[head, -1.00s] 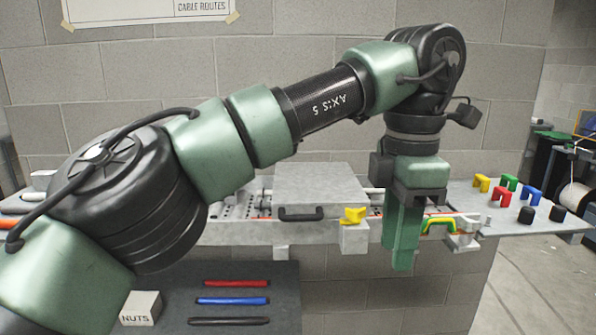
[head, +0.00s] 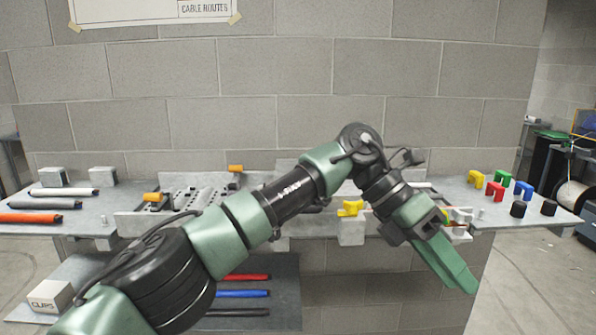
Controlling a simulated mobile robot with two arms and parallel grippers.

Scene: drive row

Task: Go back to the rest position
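My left arm reaches in from the lower left across the head view. Its gripper (head: 455,270) hangs tilted down and to the right, in front of the bench edge. Its green fingers overlap in this view, so I cannot tell whether they are open or shut. I see nothing held in it. My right gripper is not in view.
The grey bench (head: 455,187) runs along a block wall. Yellow (head: 476,178), red (head: 495,187), green (head: 503,178) and blue (head: 524,189) clips stand at right with black knobs (head: 518,209). A lower shelf holds rods (head: 242,294) and a CLIPS box (head: 50,297).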

